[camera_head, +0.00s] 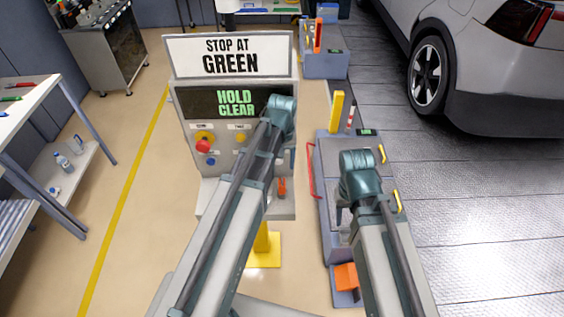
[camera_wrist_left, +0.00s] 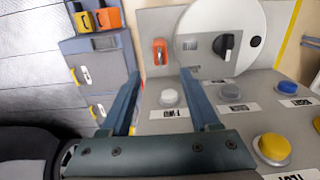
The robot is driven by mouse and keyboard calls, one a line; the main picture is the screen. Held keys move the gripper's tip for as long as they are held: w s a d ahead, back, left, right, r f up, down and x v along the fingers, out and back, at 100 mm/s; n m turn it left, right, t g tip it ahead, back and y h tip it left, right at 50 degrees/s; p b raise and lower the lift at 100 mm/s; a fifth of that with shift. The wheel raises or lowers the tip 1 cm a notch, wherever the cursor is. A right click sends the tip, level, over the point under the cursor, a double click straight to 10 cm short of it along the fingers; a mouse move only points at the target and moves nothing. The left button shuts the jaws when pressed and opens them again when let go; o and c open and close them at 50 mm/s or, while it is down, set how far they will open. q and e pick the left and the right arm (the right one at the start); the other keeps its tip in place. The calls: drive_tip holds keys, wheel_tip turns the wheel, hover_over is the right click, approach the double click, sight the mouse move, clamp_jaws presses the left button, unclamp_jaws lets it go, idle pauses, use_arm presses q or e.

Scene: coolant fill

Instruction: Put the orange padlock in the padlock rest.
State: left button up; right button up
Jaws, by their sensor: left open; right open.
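A small orange item (camera_wrist_left: 160,52), which looks like the padlock, is on the grey panel beside a white disc with a black rotary knob (camera_wrist_left: 226,44) in the left wrist view. An orange item also shows low on the panel in the head view (camera_head: 282,187). My left gripper (camera_wrist_left: 158,74) is open in front of the panel, with nothing between its fingers; the orange item appears beyond the fingertips. In the head view, my left arm covers part of the panel. My right gripper (camera_head: 357,178) is over the grey cabinet, its fingers mostly hidden. I cannot make out the padlock rest for certain.
The panel (camera_head: 185,103) carries several buttons and a "HOLD CLEAR" display. The grey cabinet (camera_head: 326,185) with a red handle stands to its right. Yellow and orange items (camera_wrist_left: 108,18) show at upper left in the wrist view. A car (camera_head: 480,75) stands further right.

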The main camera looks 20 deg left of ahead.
use_arm(q)
drive_tip(key=s+d+m+y, duration=0.1)
drive_tip(key=s+d+m, duration=0.5)
drive_tip(key=s+d, duration=0.4)
drive_tip(key=s, duration=0.4)
drive_tip(key=shift+s+d+m, duration=0.2)
drive_tip(key=shift+d+m, duration=0.05)
drive_tip(key=shift+m, duration=0.15)
wheel_tip(320, 180, down, 11)
drive_tip(key=b, duration=1.1)
